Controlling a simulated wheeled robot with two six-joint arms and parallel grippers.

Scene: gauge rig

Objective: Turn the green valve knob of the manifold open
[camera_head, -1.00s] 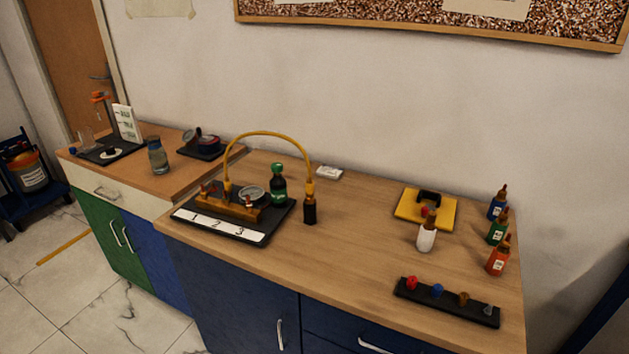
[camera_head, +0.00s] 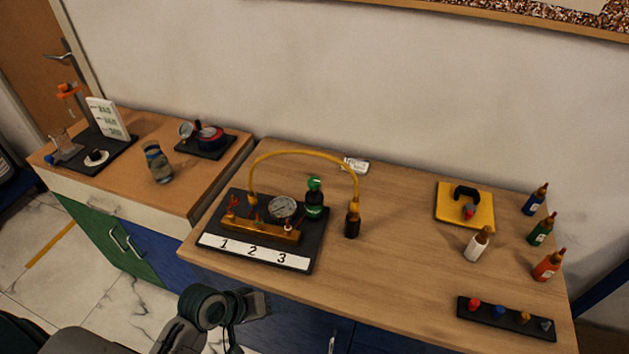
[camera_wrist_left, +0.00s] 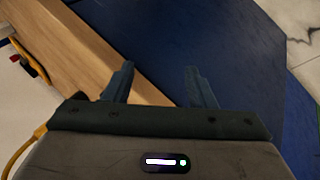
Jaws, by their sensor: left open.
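The manifold (camera_head: 262,233) is a brass bar on a black base plate (camera_head: 318,240) with a white strip marked 1, 2, 3. Small knobs stand along the bar; the middle one (camera_head: 258,219) looks greenish but is too small to be sure of its colour or angle. A round gauge (camera_head: 283,207) and a green-capped dark green canister (camera_head: 315,200) stand behind the bar. My left gripper (camera_head: 262,303) is open and empty, in front of the bench and apart from the manifold. In the left wrist view its fingers (camera_wrist_left: 160,82) point across the bench edge and blue cabinet front.
A yellow hose (camera_head: 300,153) arches from the manifold to a dark bottle (camera_head: 352,225). A white bottle (camera_head: 478,244), a yellow pad (camera_head: 465,206) and a black rack (camera_head: 507,319) stand to the right.

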